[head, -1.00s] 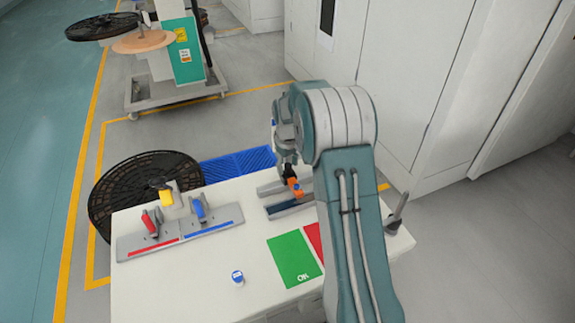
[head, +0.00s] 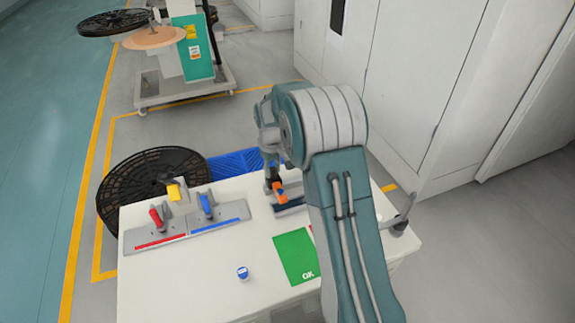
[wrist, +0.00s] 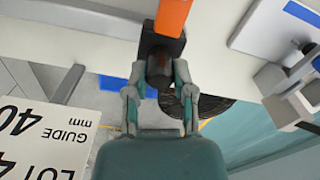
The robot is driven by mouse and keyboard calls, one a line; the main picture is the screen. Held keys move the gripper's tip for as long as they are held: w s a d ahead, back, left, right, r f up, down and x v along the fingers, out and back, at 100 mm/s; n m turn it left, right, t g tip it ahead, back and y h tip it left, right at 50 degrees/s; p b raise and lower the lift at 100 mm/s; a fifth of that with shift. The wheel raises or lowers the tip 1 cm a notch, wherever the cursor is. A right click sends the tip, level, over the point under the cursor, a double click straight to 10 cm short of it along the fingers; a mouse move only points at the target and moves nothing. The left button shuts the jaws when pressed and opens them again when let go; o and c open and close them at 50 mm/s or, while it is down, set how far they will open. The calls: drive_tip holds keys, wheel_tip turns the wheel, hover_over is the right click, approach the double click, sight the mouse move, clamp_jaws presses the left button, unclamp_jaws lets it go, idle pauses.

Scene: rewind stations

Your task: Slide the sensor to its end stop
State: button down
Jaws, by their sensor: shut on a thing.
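The sensor (head: 279,188), an orange and black piece, is by the left part of a dark slide rail (head: 290,209) on the white table. In the wrist view its dark round body (wrist: 160,68) sits below an orange block (wrist: 172,17). My gripper (wrist: 160,90) is shut on the dark body, one finger on each side. In the head view my gripper (head: 272,176) comes down from above onto the sensor. My arm hides the right part of the rail, and I cannot see the end stop clearly.
A grey plate (head: 188,234) with red and blue levers stands at the left of the table. A green OK card (head: 296,257) and a small blue-white cap (head: 242,273) lie in front. A black reel (head: 150,195) is behind. A guide label (wrist: 40,130) shows in the wrist view.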

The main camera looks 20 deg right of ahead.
drive_tip(key=shift+a+f, duration=0.15)
drive_tip(key=shift+a, duration=0.2)
drive_tip(key=shift+d, duration=0.15)
drive_tip(key=c, duration=0.5)
unclamp_jaws()
drive_tip(key=shift+o, duration=0.2)
drive_tip(key=shift+a, duration=0.3)
drive_tip(key=shift+d+r, duration=0.2)
drive_tip(key=shift+r, duration=0.35)
wheel_tip(320, 180, up, 11)
drive_tip(key=shift+a, duration=0.25)
